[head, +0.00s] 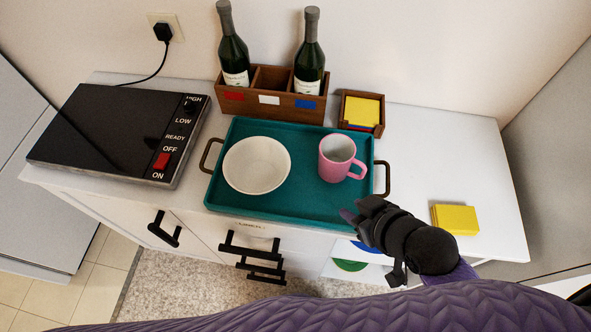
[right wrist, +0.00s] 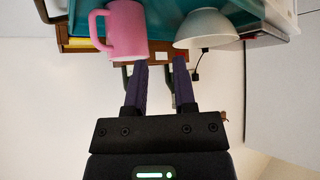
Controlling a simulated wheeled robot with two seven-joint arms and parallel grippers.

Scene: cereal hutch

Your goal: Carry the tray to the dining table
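The teal tray (head: 300,200) lies on the white cabinet top, with a brown handle at its left end (head: 209,154) and another at its right end (head: 383,178). A white bowl (head: 256,165) and a pink mug (head: 335,160) stand on it. My right gripper (head: 348,215) is at the tray's front right corner, below the right handle in the head view. In the right wrist view its two purple fingers (right wrist: 161,62) are apart with nothing held between them. The mug (right wrist: 126,28), bowl (right wrist: 205,30) and tray (right wrist: 180,10) show beyond them, upside down. My left gripper is not in view.
A black hot plate (head: 115,130) is left of the tray. A wooden caddy (head: 270,100) with two bottles and a small box (head: 361,112) of coloured cards stand behind it. A yellow stack (head: 455,219) lies at the right. The cabinet top right of the tray is mostly clear.

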